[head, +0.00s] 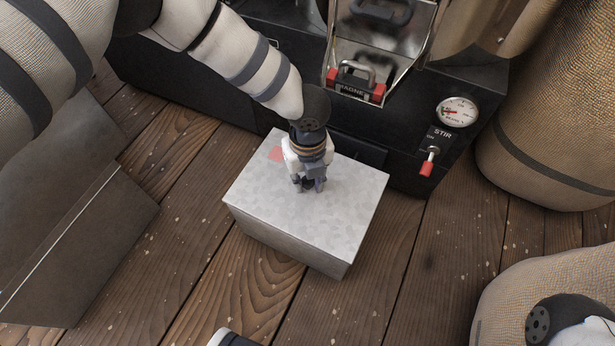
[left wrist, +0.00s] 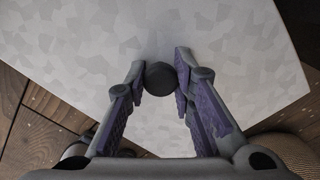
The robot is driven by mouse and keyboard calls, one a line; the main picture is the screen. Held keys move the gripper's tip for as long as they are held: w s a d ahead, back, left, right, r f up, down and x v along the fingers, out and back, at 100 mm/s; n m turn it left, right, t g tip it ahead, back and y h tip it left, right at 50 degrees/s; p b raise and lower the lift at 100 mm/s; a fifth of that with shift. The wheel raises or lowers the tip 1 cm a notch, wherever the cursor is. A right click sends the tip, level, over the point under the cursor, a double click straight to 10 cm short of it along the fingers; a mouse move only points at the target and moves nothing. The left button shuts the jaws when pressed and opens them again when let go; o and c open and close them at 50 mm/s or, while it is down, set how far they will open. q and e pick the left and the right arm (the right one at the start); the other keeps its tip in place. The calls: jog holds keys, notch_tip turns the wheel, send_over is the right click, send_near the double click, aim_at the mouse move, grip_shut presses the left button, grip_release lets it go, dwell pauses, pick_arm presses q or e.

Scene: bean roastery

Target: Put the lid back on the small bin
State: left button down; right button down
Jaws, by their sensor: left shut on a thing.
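The small bin (head: 285,245) is a galvanised metal box standing on the wooden floor. Its flat, mottled grey lid (head: 335,225) lies over the top of the box, and its edges look about in line with the walls. I cannot tell whether it is fully seated. My left gripper (head: 309,187) points down at the lid's middle. In the left wrist view, its fingertips (left wrist: 161,75) are closed around a dark round knob (left wrist: 160,79) on the lid (left wrist: 110,40). A red patch (head: 275,154) shows near the lid's back left corner.
A black machine with a gauge (head: 457,112), a red-tipped stir switch (head: 429,162) and a magnet drawer (head: 354,86) stands close behind the bin. A large grey bin (head: 85,245) is at left. Burlap sacks (head: 560,100) stand at right. Floor in front is mostly clear.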

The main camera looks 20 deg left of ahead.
pick_arm(q)
jog(key=shift+f, duration=0.4)
dwell(1.2)
jog(key=c, duration=0.8)
grip_release()
jog(key=shift+p, duration=0.3)
jog(key=shift+r+p, duration=1.95)
jog(key=shift+r, duration=1.1)
jog(key=shift+f, duration=0.1)
